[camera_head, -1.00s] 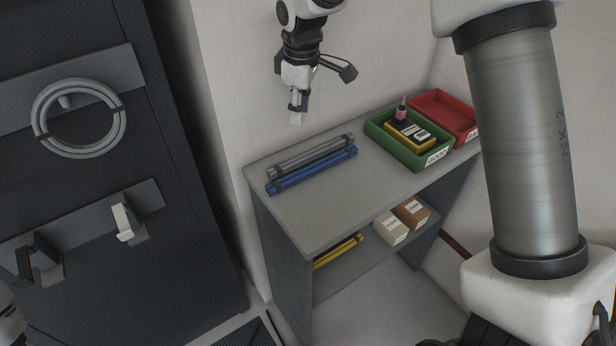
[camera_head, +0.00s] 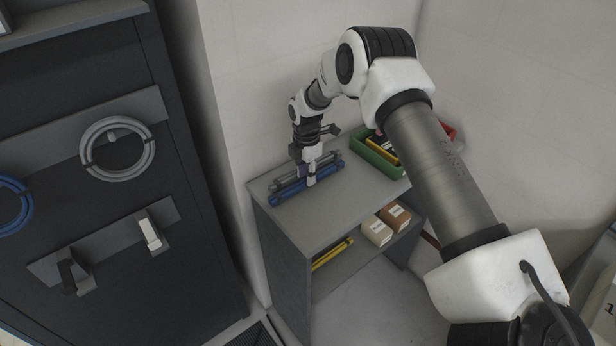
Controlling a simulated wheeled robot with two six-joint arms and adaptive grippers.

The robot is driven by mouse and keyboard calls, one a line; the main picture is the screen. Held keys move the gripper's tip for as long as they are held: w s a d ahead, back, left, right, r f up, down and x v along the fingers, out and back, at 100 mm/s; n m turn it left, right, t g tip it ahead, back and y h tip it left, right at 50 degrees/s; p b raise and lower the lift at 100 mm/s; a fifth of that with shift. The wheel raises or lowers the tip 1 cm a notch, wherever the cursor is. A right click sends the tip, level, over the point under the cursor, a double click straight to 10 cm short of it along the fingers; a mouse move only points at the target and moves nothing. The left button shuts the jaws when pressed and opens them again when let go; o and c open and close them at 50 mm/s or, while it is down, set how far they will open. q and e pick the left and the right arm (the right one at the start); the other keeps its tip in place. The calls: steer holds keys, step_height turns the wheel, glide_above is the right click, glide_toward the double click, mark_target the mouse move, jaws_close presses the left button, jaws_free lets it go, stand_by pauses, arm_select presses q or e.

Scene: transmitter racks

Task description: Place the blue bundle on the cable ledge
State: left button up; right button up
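The blue bundle (camera_head: 284,200) lies on the top of the grey shelf unit (camera_head: 335,207), along the near side of a grey bundle (camera_head: 286,182). My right gripper (camera_head: 311,181) is down at the blue bundle, with its fingers pointing downward at about the bundle's middle. One finger shows in front of the blue bundle; the other is partly hidden, so I cannot tell whether they are closed on it. A grey ledge (camera_head: 70,14) juts from the dark rack at the top left; it may be the cable ledge. My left gripper is not in view.
The dark rack carries a grey cable coil (camera_head: 118,150), a blue coil (camera_head: 14,205) and hooks. A green bin (camera_head: 376,162) stands right of the bundles, partly behind my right arm. Boxes (camera_head: 377,231) and yellow rods (camera_head: 333,254) lie on the lower shelf.

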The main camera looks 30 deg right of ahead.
steer(key=shift+s+a+f, duration=0.1)
steer(key=shift+f, duration=0.85)
steer(key=shift+w+d, duration=0.2)
steer(key=shift+d, duration=0.05)
steer(key=shift+c, duration=0.4)
jaws_close()
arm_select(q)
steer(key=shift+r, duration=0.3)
arm_select(e)
steer(key=shift+a+r, duration=0.15)
steer(key=shift+s, duration=0.1)
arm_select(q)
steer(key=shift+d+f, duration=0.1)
